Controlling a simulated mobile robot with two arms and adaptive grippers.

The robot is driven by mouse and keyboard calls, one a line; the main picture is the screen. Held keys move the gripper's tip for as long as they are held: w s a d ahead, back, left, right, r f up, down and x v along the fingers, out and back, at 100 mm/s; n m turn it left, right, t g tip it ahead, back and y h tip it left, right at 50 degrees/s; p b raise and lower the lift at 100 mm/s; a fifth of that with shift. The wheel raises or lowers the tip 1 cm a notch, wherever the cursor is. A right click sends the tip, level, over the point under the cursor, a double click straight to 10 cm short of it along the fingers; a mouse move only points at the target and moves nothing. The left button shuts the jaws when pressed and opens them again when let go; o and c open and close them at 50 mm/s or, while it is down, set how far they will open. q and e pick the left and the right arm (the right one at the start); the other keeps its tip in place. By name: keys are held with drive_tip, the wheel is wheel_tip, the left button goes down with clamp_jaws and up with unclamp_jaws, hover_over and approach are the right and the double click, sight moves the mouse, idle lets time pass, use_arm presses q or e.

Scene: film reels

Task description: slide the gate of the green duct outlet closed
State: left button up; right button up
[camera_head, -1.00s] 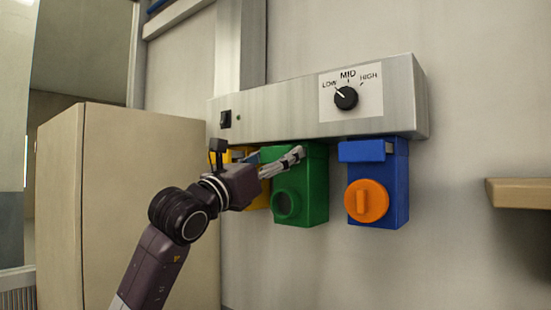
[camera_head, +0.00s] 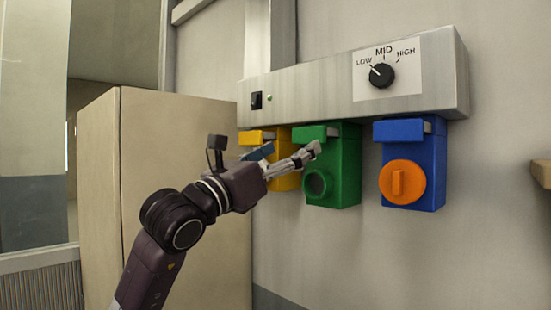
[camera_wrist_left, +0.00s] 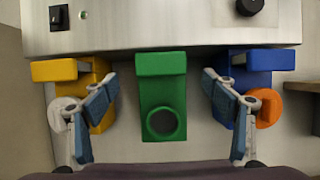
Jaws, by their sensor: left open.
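The green duct outlet (camera_head: 346,172) hangs under the grey panel, between a yellow and a blue outlet. Its green gate block (camera_head: 316,132) sits at the top front, above the uncovered round opening (camera_head: 317,185). In the left wrist view the gate (camera_wrist_left: 160,64) is centred, with the ring-shaped opening (camera_wrist_left: 163,123) below it. My left gripper (camera_head: 290,153) is open in front of the outlet. In the wrist view its fingers stand apart, one on each side of the green outlet, with nothing between them held. My right gripper is not in view.
The yellow outlet (camera_head: 284,178) and the blue outlet (camera_head: 428,165) with its orange round cap (camera_head: 402,182) flank the green one. The panel (camera_head: 330,95) with a dial (camera_head: 381,75) is just above. A beige cabinet (camera_head: 180,150) stands left; a wooden ledge (camera_head: 542,172) is right.

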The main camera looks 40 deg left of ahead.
use_arm(q)
drive_tip(key=shift+v, duration=2.15)
